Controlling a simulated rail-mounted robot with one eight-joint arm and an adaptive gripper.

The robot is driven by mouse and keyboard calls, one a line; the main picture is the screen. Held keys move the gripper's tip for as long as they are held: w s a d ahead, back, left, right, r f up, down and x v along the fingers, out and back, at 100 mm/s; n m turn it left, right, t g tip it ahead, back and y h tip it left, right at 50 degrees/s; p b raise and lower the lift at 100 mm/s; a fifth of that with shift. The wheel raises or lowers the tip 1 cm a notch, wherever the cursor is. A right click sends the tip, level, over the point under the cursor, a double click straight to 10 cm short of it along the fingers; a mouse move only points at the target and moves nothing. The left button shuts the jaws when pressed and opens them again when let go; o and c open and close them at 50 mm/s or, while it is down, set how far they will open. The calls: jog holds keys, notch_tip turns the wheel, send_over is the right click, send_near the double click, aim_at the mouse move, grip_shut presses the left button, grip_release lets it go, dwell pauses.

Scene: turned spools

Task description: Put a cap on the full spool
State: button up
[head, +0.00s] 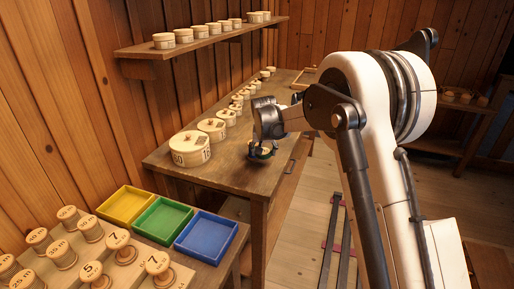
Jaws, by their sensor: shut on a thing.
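My gripper (262,146) points down over the right edge of the wooden table and is shut on a small, pale round thing (262,154). The fingers hide much of it, so I cannot tell whether it is a cap, or whether it touches the tabletop. Several turned wooden spools stand in rows at the lower left, some marked with lengths, such as one spool (66,217). Others carry single digits, such as the spool marked 7 (159,268). I cannot tell which spool is full.
The wooden table (235,175) holds a row of round pale boxes, the nearest large box (190,149) left of my gripper. Yellow (126,205), green (158,220) and blue (206,237) trays sit in front. A wall shelf (200,42) carries more round boxes.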

jog(key=shift+w+a, duration=1.4)
jog(key=shift+w, duration=0.1)
jog(key=shift+w, duration=0.1)
jog(key=shift+w+a, duration=2)
jog(key=shift+w, duration=0.15)
